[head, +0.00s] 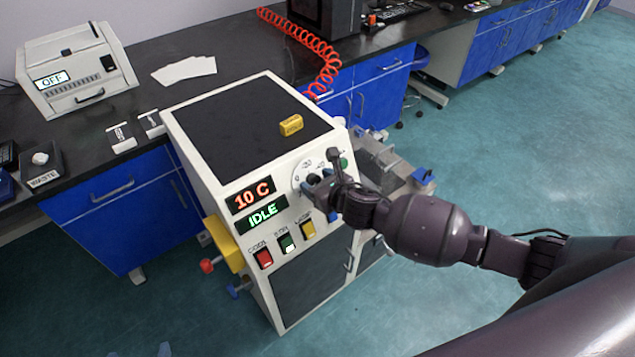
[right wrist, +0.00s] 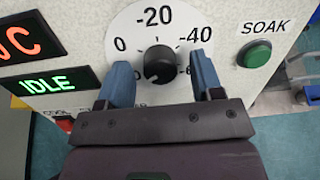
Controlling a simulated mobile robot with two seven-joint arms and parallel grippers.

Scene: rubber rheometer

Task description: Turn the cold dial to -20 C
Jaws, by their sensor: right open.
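The cold dial is a black knob (right wrist: 158,62) on a round white scale plate (right wrist: 122,28) marked 0, -20, -40 and a partly hidden -60. It sits on the front of the white machine (head: 262,180), whose displays read 10 C (head: 252,195) and IDLE (head: 261,215). My right gripper (right wrist: 162,74) is open, with one blue finger on each side of the knob. A gap shows between each finger and the knob. In the head view my right gripper (head: 322,188) covers much of the dial. Small blue tips at the bottom edge may be my left gripper (head: 165,350).
A green SOAK button (right wrist: 254,54) is right of the dial. Red (head: 264,258), green-white (head: 287,243) and yellow (head: 308,229) switches are below the displays. A metal fixture (head: 395,180) stands behind my right wrist.

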